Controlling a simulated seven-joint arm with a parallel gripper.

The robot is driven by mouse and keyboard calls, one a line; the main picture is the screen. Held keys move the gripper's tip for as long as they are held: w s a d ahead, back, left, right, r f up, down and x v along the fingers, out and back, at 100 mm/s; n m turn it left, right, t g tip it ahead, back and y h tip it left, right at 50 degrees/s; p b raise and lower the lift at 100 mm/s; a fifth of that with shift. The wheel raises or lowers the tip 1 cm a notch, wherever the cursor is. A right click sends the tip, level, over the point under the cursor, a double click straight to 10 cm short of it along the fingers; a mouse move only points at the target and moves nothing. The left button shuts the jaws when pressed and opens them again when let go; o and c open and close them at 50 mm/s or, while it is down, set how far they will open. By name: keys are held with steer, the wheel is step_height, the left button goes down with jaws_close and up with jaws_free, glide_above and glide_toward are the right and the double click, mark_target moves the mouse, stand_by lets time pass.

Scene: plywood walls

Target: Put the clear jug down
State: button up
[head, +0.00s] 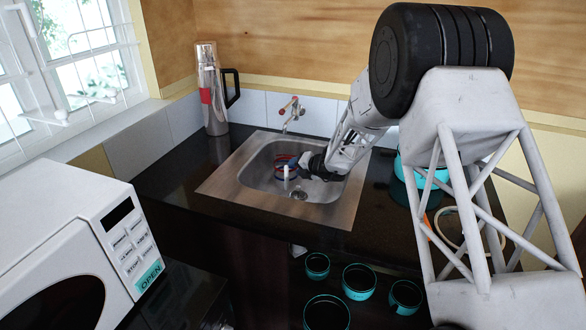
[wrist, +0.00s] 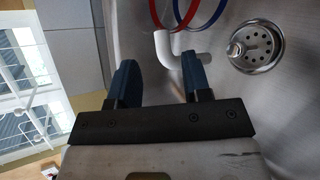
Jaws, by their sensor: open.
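The clear jug (head: 286,172) is inside the sink basin (head: 258,180) in the head view. It shows as red and blue rings with a white handle; its clear body is hard to make out. In the wrist view, part of the jug (wrist: 170,42) shows at the top, its white handle just beyond the finger tips. My gripper (head: 308,166) is in the basin at the jug's right side. In the wrist view my gripper (wrist: 160,66) is open, with nothing seen clamped between its blue fingers. I cannot tell whether a finger touches the handle.
The drain (wrist: 256,46) is right of the jug in the wrist view. A tap (head: 291,112) stands behind the basin. A steel flask (head: 212,95) is at the back left, and a white microwave (head: 75,240) at the front left. Several teal-rimmed bowls (head: 358,281) sit lower in front.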

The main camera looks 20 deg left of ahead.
steer(key=v, duration=0.8)
stand_by(0.9)
steer(key=s+d+r+n+g+h, duration=0.3)
steer(key=s+d+r+n, duration=1.5)
steer(key=s+d, duration=0.35)
steer(key=s+d+n+h, duration=0.3)
steer(key=s+d+n, duration=0.2)
steer(key=s, duration=0.5)
steer(key=s+d+r+n+h, duration=0.1)
steer(key=s+d+n+h, duration=0.2)
steer(key=s+d+n, duration=0.3)
steer(key=s+d+n+h, duration=0.2)
steer(key=s+d+n, duration=0.4)
steer(key=s+d, duration=0.5)
steer(key=s, duration=0.4)
steer(key=shift+s+r+t+h, duration=0.2)
steer(key=shift+t+h, duration=0.1)
steer(key=shift+h, duration=0.1)
